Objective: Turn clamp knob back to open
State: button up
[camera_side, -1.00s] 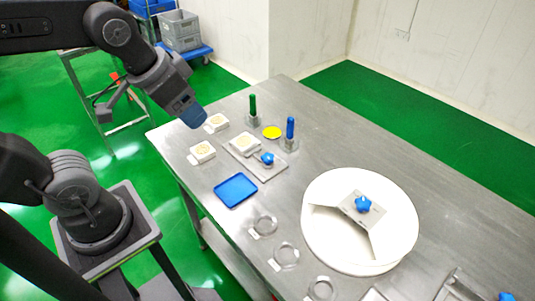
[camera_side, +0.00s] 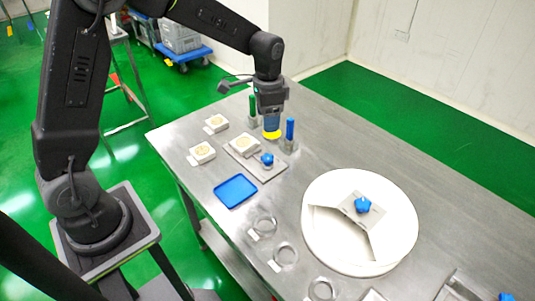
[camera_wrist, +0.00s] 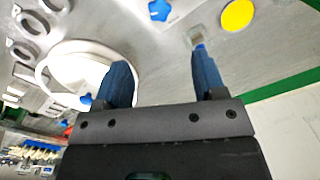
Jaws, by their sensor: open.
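A blue star-shaped clamp knob (camera_side: 267,159) sits on a metal plate (camera_side: 270,174) beside a white block (camera_side: 244,145) with a round tan top. A blue star knob also shows at the top edge of the wrist view (camera_wrist: 159,9). A second blue star knob (camera_side: 363,205) sits on a grey plate on the white round dish (camera_side: 318,245). My gripper (camera_side: 271,128) points down, behind the clamp knob and above the table. Its blue fingers stand apart and empty in the wrist view (camera_wrist: 161,62).
A yellow disc (camera_side: 273,135) lies near my fingertips. The table's back right is clear.

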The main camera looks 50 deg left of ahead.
aim_at(268, 157)
notch_tip(268, 157, down, 13)
jog(key=shift+f, duration=0.1)
dwell(0.3)
jog(key=shift+c, duration=0.2)
jog(key=c, duration=0.9)
